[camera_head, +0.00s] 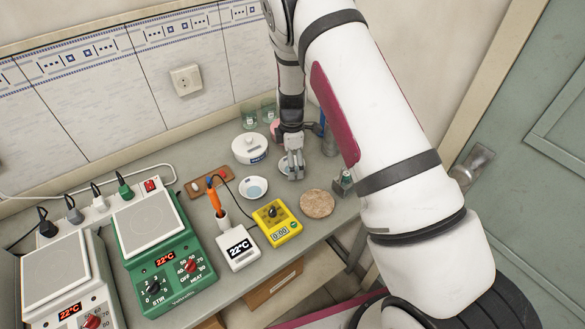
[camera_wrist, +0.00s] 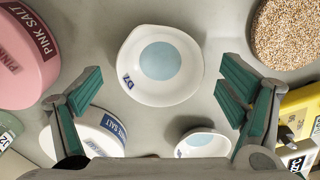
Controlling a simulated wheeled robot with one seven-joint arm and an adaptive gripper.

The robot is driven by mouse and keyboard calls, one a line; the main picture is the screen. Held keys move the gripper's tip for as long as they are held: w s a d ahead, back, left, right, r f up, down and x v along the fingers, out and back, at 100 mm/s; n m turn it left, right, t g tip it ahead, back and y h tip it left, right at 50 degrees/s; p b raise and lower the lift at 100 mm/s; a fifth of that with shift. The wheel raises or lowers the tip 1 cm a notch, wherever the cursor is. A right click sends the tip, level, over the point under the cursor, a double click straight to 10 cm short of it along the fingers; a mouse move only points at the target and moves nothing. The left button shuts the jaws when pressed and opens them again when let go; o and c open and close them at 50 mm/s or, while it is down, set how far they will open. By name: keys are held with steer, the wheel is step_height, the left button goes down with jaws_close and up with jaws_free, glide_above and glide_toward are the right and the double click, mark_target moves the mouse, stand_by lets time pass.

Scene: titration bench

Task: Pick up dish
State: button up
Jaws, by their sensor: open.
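In the head view this dish (camera_head: 283,164) is partly hidden behind my gripper (camera_head: 294,173). My gripper (camera_wrist: 160,92) is open and empty, its green-padded fingers spread wide to either side of the dish; no contact shows. A second white dish (camera_wrist: 203,140) with a blue centre is nearer the bottom of the wrist view. In the head view this second dish (camera_head: 253,188) lies left of my gripper in the open.
A white salt pot (camera_head: 249,148) and pink salt pot (camera_wrist: 24,58) stand close by. A green hotplate (camera_head: 165,250) is left. Glass beakers (camera_head: 249,116) stand behind.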

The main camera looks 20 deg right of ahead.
steer(key=shift+f, duration=0.8)
steer(key=c, duration=1.2)
steer(key=shift+r, duration=0.15)
steer(key=shift+r, duration=0.6)
step_height(320, 180, up, 2)
steer(key=shift+w+b, duration=0.1)
steer(key=shift+b, duration=0.3)
steer(key=s+a, duration=0.1)
steer(key=s, duration=0.4)
steer(key=s+a+r, duration=0.1)
steer(key=s, duration=0.4)
steer(key=s+a, duration=0.1)
steer(key=s, duration=0.5)
steer(key=shift+a+r, duration=0.15)
steer(key=shift+r, duration=0.1)
